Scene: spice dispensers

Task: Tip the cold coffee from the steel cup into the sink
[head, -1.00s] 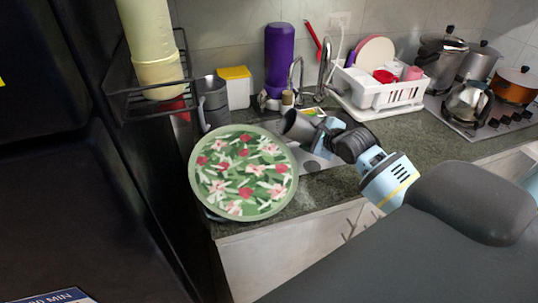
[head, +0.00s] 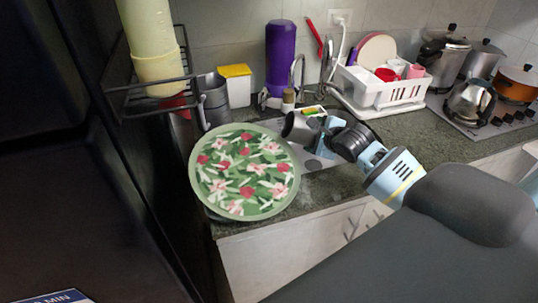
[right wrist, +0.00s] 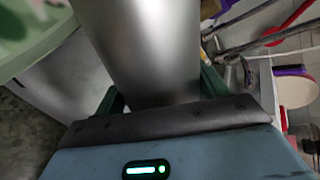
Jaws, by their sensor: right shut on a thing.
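The steel cup (head: 299,128) is held over the sink area in the head view and looks tilted, with its dark end towards the left. In the right wrist view the cup (right wrist: 150,50) is a large smooth grey cylinder between my green fingers. The sink (head: 314,164) shows as a pale grey strip below the cup, partly hidden by my arm and a round tray. I cannot see the coffee or the inside of the cup. My left gripper is out of view.
A round floral tray (head: 244,173) stands left of the cup, close to it. Behind are a grey metal mug (head: 214,102), a yellow-lidded box (head: 236,88), a purple bottle (head: 280,60) and the tap (head: 297,72). A white dish rack (head: 385,92) stands right.

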